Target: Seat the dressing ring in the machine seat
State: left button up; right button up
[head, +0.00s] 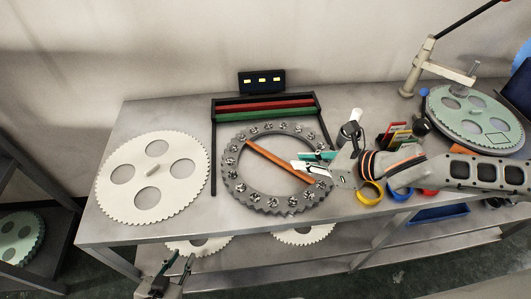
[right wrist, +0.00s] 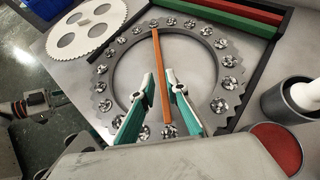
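The dressing ring, a grey toothed ring (head: 236,190) with round studs, lies flat on the table. An orange bar (head: 270,160) crosses it; both also show in the right wrist view, the ring (right wrist: 103,85) and the bar (right wrist: 158,60). My right gripper (head: 305,160) is over the ring's right part. In the right wrist view its teal-padded fingers (right wrist: 161,75) stand apart on either side of the bar, with a narrow gap visible. My left gripper (head: 179,261) is open and empty below the table's front edge. The likely machine seat is the green toothed disc (head: 462,118) at right.
A white holed gear disc (head: 152,200) lies left of the ring. A black frame with red and green bars (head: 265,107) stands behind it. A lever post (head: 424,62), cups and yellow (head: 370,192) and blue rings crowd the right. Bare table shows at the front.

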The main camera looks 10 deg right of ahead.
aim_at(276, 157)
jog(key=shift+b+x, duration=0.45)
jog(key=shift+x, duration=3.5)
jog(key=shift+s+f, duration=0.1)
grip_shut()
jog(key=shift+r, duration=0.25)
jog(key=shift+r, duration=0.1)
